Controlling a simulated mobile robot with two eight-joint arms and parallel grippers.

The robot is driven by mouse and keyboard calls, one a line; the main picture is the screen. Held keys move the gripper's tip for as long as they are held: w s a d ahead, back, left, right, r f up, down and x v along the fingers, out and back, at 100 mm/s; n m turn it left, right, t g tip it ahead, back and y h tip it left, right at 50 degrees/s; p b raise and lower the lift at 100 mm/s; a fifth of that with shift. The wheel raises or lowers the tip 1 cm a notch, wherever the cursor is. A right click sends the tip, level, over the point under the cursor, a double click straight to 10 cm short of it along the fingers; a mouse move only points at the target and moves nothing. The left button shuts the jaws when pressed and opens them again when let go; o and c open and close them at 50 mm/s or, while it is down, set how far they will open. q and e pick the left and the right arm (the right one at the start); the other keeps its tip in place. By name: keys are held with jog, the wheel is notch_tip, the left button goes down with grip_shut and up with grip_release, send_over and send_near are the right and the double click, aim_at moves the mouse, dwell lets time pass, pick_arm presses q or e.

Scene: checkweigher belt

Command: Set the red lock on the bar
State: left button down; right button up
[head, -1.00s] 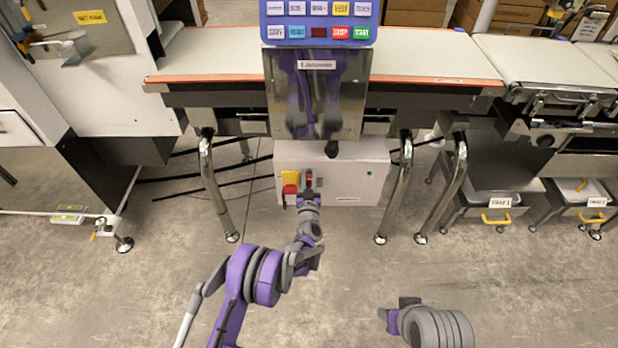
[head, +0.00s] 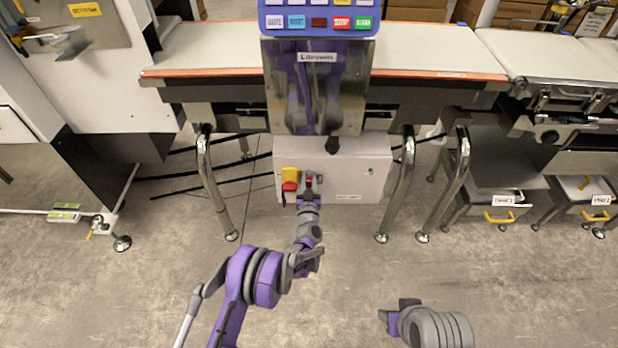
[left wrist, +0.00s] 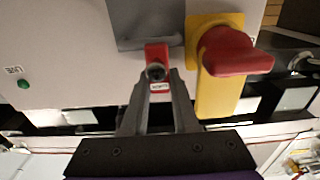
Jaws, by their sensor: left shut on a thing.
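My left gripper (left wrist: 157,100) is shut on the red lock (left wrist: 157,58), which carries a small white label. The lock also shows in the head view (head: 309,180), at the front of the pale control box (head: 345,165). Beside it on the box is a yellow plate (left wrist: 216,92) with a red rotary handle (left wrist: 238,52). A grey fitting (left wrist: 145,22) lies directly beyond the lock in the wrist view. I cannot tell whether this is the bar, or whether the lock touches it.
The box sits under the conveyor belt (head: 430,52), between bright metal legs (head: 213,185). A label panel (head: 318,18) stands above. Cables run on the floor behind at left. Drawers with yellow handles (head: 499,217) stand at right. The floor in front is mostly clear.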

pick_arm(q)
jog(key=shift+f+b, duration=0.8)
jog(key=shift+f, duration=0.3)
jog(key=c, duration=0.6)
grip_release()
jog(key=shift+s, duration=0.1)
